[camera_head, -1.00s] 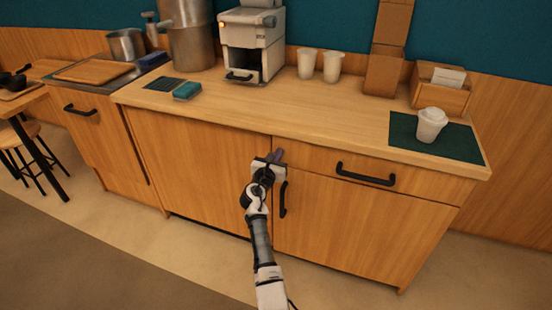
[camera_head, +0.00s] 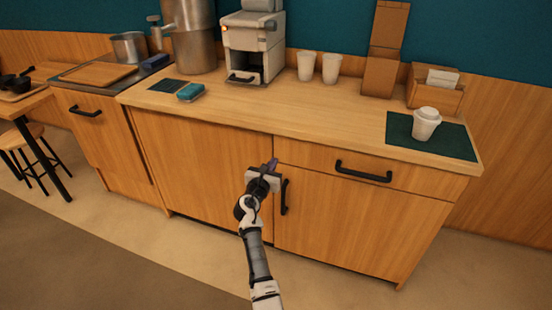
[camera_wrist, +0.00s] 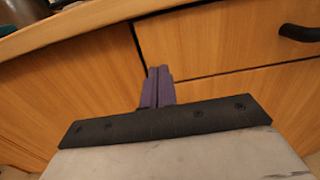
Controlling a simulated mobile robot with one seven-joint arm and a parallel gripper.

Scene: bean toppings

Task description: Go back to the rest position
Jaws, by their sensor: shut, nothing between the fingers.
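My gripper (camera_head: 270,165) is in front of the cabinet, below the counter's front edge, near the seam between the left door and the drawer. Its purple fingers (camera_wrist: 157,87) are together and empty in the wrist view, pointing at the cabinet front. My arm reaches up from the bottom of the head view. In the head view I cannot tell how far the fingertips are from the cabinet.
The counter (camera_head: 300,115) bears a coffee machine (camera_head: 252,45), two white cups (camera_head: 330,68), a teal sponge (camera_head: 190,92) and a lidded cup (camera_head: 425,123) on a green mat (camera_head: 455,140). Black handles (camera_head: 363,171) stick out. Floor (camera_head: 120,265) in front is clear.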

